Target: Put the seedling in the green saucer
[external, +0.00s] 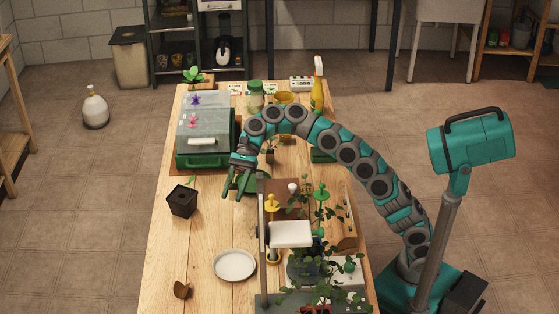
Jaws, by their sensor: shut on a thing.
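A small seedling in a black, slightly tilted-looking pot (182,202) stands on the left side of the wooden table. My gripper (238,190) is to the right of this pot, apart from it, with its fingers pointing down. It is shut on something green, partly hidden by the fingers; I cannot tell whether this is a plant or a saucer. I cannot clearly make out a green saucer. A white saucer (234,265) lies empty toward the table's front.
A green-based propagator box (205,140) stands at the back left. A spray bottle (318,85) and a green-lidded jar (255,95) stand at the back. A rack with plants crowds the front right. A brown shard (182,290) lies front left. The left-front tabletop is mostly clear.

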